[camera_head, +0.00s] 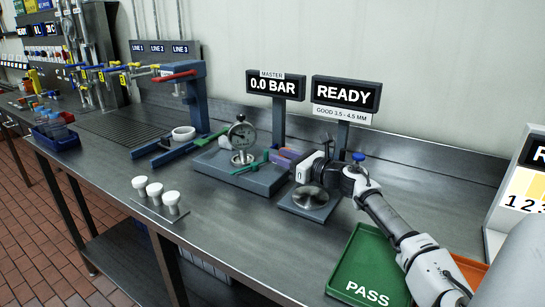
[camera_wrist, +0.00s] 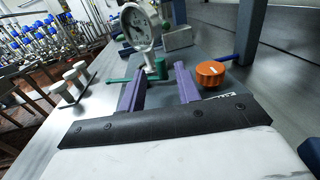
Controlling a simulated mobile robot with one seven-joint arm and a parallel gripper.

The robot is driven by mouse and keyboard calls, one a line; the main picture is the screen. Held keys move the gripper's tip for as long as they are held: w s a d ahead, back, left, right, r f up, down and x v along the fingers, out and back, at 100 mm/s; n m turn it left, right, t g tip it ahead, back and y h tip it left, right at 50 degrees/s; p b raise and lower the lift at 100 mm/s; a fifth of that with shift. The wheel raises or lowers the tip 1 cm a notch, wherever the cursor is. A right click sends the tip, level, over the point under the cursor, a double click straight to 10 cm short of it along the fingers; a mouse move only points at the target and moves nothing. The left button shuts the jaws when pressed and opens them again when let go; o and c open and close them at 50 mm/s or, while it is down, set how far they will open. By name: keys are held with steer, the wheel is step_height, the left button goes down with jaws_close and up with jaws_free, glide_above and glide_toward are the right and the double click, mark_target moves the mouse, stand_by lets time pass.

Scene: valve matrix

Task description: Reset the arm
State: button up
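My white and black arm reaches in from the lower right in the head view. My gripper (camera_head: 287,156) points left, just above the bench, beside the grey base of the dial gauge (camera_head: 241,136). In the wrist view its two purple fingers (camera_wrist: 157,82) stand apart with nothing held between them, and the gauge (camera_wrist: 138,26) with a green lever (camera_wrist: 156,68) is beyond the fingertips. An orange knob (camera_wrist: 210,73) is just right of the right finger.
A round metal plate on a small base (camera_head: 311,198) is below my wrist. A green PASS tray (camera_head: 368,262) lies near my forearm. Three white-topped pieces (camera_head: 155,190) stand at the front left. A blue press (camera_head: 190,100) stands further left. Displays read 0.0 BAR (camera_head: 272,86) and READY (camera_head: 344,95).

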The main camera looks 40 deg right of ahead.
steer(key=shift+s+d, duration=0.1)
steer(key=shift+s, duration=0.45)
